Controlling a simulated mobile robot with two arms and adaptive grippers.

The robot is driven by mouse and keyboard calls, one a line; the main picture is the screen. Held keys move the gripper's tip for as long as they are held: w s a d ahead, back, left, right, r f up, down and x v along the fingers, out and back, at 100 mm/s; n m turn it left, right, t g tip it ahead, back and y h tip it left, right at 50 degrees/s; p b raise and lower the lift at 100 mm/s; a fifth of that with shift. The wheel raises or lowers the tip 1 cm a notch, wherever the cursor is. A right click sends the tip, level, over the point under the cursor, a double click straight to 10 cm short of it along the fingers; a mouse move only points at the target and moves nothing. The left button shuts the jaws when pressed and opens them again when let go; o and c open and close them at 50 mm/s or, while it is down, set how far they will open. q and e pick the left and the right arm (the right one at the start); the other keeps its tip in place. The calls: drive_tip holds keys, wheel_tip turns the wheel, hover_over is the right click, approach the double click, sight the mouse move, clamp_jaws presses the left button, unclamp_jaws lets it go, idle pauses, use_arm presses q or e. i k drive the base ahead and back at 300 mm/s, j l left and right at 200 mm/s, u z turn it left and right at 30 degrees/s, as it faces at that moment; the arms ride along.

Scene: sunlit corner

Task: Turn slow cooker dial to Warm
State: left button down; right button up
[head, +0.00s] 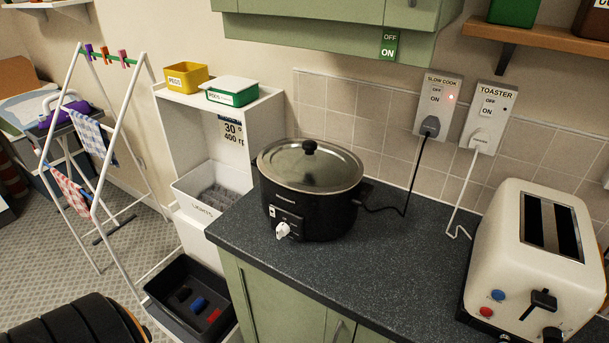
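The black slow cooker (325,215) stands on the dark countertop, its glass lid (310,168) with a black knob closed on top. Its white dial (283,230) is low on the front, facing left toward the counter's front edge. Markings surround the dial, but they and the pointer's setting are too small to read. A small white switch or label sits above the dial on the same panel.
A cream toaster (535,255) stands at the right of the countertop (400,262), with bare counter between it and the cooker. A white shelf unit (186,131) with bins stands left of the cooker. A drying rack (119,130) is farther left. Green cabinets (275,307) are below.

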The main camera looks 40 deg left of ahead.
sight(283, 228)
drive_tip(key=u, duration=1.15)
